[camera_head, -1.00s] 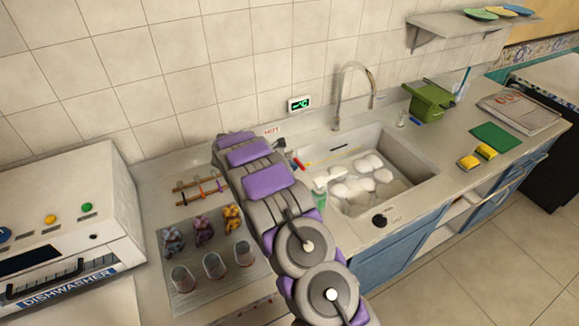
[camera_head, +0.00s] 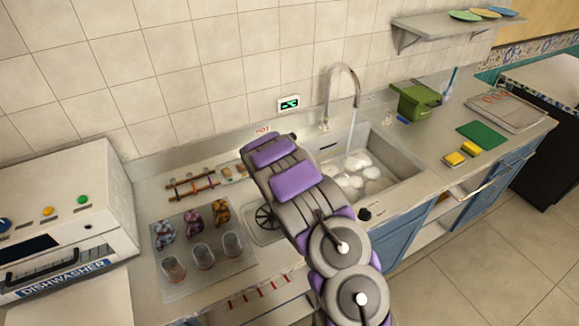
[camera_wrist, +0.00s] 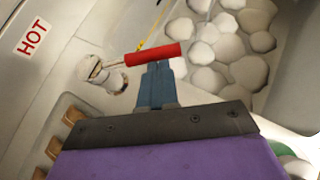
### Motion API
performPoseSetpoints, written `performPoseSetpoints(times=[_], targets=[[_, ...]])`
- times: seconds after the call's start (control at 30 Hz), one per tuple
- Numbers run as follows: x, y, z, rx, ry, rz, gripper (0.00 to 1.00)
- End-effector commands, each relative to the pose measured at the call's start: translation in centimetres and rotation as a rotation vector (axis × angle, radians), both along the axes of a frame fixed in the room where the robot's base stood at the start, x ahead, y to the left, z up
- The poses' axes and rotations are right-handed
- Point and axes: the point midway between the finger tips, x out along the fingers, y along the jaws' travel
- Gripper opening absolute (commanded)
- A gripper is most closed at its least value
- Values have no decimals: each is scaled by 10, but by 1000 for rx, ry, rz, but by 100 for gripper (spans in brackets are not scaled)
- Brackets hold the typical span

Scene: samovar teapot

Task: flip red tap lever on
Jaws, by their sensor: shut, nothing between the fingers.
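In the wrist view the red tap lever (camera_wrist: 152,54) lies nearly level, joined by a thin rod to a metal tap body (camera_wrist: 105,75). My gripper (camera_wrist: 155,66) is shut, with nothing between its blue fingers. Its tips are right at the lever's lower edge in the picture; I cannot tell if they touch. A HOT label (camera_wrist: 32,38) is left of the tap and also shows in the head view (camera_head: 263,131). There my arm hides the lever. The faucet (camera_head: 343,70) has a thin stream of water (camera_head: 352,130) falling into the sink.
The sink (camera_head: 400,165) holds several pale rounded dishes or stones (camera_head: 360,178). A green container (camera_head: 415,102) and yellow sponges (camera_head: 462,154) stand to its right. Cups on a mat (camera_head: 170,290) and a dishwasher (camera_head: 65,215) are to the left.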

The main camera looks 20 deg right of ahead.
Motion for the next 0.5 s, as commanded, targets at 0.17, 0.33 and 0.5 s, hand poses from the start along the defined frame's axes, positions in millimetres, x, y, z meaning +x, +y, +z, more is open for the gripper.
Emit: performPoseSetpoints(times=[0.17, 0.33, 0.5], targets=[[0, -13, -4, -1, 1, 108, 0], [3, -21, -1, -1, 0, 193, 0], [8, -24, -1, 2, -1, 246, 0]])
